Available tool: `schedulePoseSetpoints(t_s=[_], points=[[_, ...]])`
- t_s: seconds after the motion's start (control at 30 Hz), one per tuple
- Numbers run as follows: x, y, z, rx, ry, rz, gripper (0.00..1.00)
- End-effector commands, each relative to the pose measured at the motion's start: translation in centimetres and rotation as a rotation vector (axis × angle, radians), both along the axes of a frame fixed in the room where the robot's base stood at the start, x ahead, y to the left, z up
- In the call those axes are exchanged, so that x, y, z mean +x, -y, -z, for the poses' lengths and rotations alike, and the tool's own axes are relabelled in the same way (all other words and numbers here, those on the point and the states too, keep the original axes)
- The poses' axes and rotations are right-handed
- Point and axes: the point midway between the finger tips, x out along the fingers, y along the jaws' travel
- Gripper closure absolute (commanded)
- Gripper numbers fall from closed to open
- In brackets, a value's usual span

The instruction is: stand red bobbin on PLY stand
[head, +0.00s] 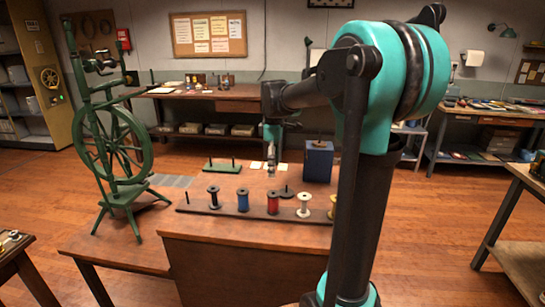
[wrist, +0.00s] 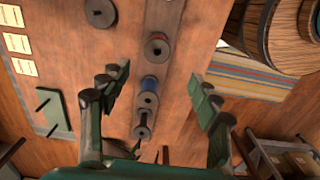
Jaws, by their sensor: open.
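The red bobbin (head: 273,203) stands upright in a row of bobbins on a long dark rack (head: 225,209) on the central table. The wrist view shows it from above (wrist: 157,50). My gripper (head: 271,165) is open and empty above the table, behind the row. In the wrist view its fingers (wrist: 157,80) are spread either side of the row, with the blue bobbin (wrist: 149,91) between them. A green base with upright pegs (head: 222,167) and a dark round base with a peg (head: 286,192) lie behind the rack. I cannot read which is PLY.
A black bobbin (head: 213,197) stands left of the blue one; white (head: 304,205) and yellow (head: 332,206) bobbins stand right of the red one. A blue box (head: 318,161) is at the table's right rear. A green spinning wheel (head: 115,145) stands left. My arm hides part of the right side.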

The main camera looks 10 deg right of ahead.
Motion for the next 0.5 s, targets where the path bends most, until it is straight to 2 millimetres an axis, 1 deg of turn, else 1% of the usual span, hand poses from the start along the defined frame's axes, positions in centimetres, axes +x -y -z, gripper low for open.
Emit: schedulePoseSetpoints(t_s=[0.1,0.23,0.5], points=[[0.2,-0.1,-0.1,0.000,-0.005,-0.016,0.37],[0.2,-0.1,0.6,0.000,-0.005,-0.016,0.37],[0.2,-0.1,3.4,-0.001,-0.004,-0.015,0.37]])
